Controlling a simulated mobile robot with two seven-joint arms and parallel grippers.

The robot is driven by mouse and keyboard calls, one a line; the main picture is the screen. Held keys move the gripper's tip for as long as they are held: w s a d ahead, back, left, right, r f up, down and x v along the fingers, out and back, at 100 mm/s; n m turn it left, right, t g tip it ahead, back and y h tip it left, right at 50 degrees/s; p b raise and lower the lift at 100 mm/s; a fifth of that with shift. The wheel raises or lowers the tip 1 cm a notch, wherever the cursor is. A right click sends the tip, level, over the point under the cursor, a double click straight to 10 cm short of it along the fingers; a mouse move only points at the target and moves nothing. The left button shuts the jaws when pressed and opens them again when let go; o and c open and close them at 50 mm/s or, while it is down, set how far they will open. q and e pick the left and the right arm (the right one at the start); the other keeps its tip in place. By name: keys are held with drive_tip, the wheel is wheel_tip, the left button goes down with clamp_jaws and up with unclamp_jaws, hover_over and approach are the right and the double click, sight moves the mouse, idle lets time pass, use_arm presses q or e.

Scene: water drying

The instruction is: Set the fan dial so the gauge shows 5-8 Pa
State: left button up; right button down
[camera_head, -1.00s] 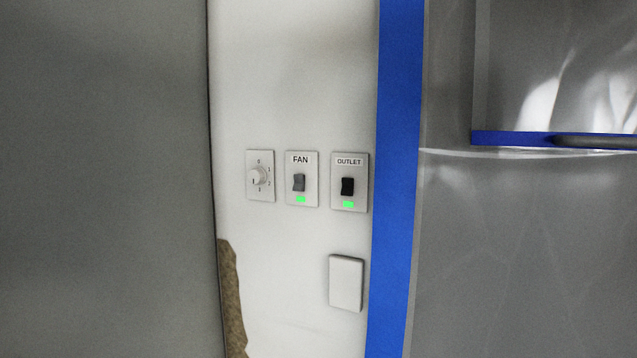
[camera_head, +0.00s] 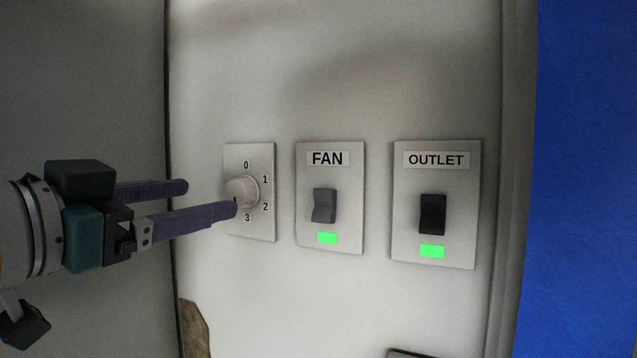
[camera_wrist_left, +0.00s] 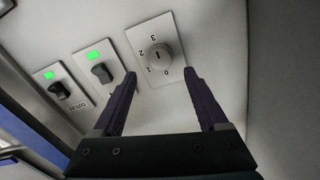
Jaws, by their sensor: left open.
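The fan dial (camera_head: 241,191) is a round white knob on a white plate marked 0 to 3, on a pale wall. It also shows in the left wrist view (camera_wrist_left: 158,57), where its pointer mark is visible. My left gripper (camera_head: 212,197) comes in from the left with its two purple fingers apart, and the nearer fingertip overlaps the knob's edge in the head view. In the left wrist view, the open fingers (camera_wrist_left: 160,77) point toward the dial, which lies between and beyond their tips. Contact cannot be told. The gauge and my right gripper are not in view.
Right of the dial are the FAN switch (camera_head: 323,205) and the OUTLET switch (camera_head: 432,213), each with a lit green light. A blue surface (camera_head: 590,180) stands at the far right. A dark grey panel (camera_head: 80,90) lies left of the wall.

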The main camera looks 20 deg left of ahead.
sight(235, 192)
use_arm(q)
drive_tip(key=w, duration=0.1)
drive_tip(key=w+p, duration=0.1)
drive_tip(key=w, duration=0.2)
drive_tip(key=shift+d+r, duration=0.15)
drive_tip(key=shift+d, duration=0.15)
drive_tip(key=shift+w+p, duration=0.35)
drive_tip(key=shift+w, duration=0.35)
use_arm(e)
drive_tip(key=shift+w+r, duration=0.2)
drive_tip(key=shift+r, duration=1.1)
use_arm(q)
drive_tip(key=shift+c, duration=0.3)
clamp_jaws()
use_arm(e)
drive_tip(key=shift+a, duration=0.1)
